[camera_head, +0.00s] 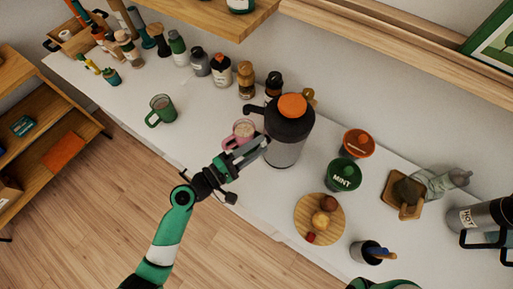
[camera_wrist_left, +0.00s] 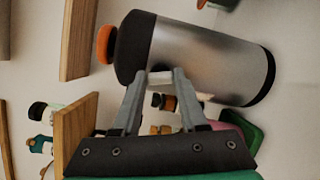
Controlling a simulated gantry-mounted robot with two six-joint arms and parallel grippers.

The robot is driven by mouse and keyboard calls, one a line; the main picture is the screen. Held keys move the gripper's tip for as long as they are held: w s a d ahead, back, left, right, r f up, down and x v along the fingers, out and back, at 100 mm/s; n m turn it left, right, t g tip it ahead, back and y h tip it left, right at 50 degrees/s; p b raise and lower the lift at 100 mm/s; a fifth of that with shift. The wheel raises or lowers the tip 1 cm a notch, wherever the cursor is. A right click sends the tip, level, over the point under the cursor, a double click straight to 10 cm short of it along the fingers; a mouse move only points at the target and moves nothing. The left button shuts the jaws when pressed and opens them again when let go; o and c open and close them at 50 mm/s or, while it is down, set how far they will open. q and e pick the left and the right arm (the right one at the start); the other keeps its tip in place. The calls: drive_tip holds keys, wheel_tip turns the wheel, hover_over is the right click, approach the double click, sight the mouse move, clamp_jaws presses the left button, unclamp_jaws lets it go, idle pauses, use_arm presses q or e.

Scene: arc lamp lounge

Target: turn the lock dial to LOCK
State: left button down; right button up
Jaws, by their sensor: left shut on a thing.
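A steel pump pot (camera_head: 286,150) with a black top and an orange cap (camera_head: 292,105) stands upright on the white counter. In the left wrist view the pot (camera_wrist_left: 205,62) lies sideways across the picture, with its orange cap (camera_wrist_left: 104,44) at left. My left gripper (camera_head: 262,144) reaches the pot's near left side, below the black top. In the left wrist view my left gripper (camera_wrist_left: 161,77) has its fingertips a little apart on a small pale part, which looks to be the lock dial. No LOCK mark or dial angle can be read. My right gripper is out of view.
A pink mug (camera_head: 242,130) stands close behind my left gripper. A green mug (camera_head: 161,110) is farther left. Orange and green MINT canisters (camera_head: 343,175) and a round board (camera_head: 318,218) with food stand right of the pot. Several jars line the wall. A shelf overhangs the back.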

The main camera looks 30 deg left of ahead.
use_arm(q)
drive_tip(key=shift+f+m+b, duration=0.1)
drive_tip(key=shift+m+b, duration=0.75)
drive_tip(key=shift+m, duration=0.85)
drive_tip(key=shift+c, duration=2.2)
unclamp_jaws()
drive_tip(key=p+v, duration=0.1)
drive_tip(key=v, duration=1)
drive_tip(key=shift+s+a, duration=0.2)
drive_tip(key=shift+s, duration=0.05)
